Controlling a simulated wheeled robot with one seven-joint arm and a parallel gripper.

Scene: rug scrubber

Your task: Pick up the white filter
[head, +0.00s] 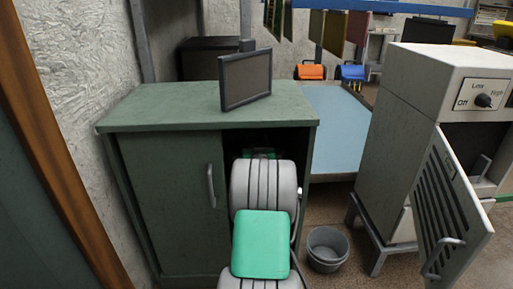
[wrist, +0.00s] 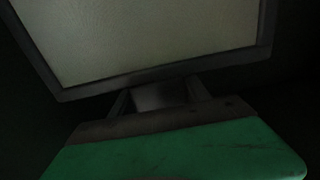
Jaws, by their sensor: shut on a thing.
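A white filter (wrist: 160,38) fills the upper part of the wrist view, a pale panel in a dark frame, tilted slightly and cut off at the top. My gripper (wrist: 160,95) is shut on its lower frame edge, with the fingers reaching up to it. In the head view my arm reaches into the dark open right side of the green cabinet (head: 165,200). My gripper and the held filter are hidden there by the arm and cabinet.
Another framed panel (head: 246,80), greyish, stands upright on the cabinet top. The cabinet's left door is closed. A grey bucket (head: 327,265) stands on the floor to the right. A beige machine (head: 400,130) with an open louvred door (head: 450,205) stands further right.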

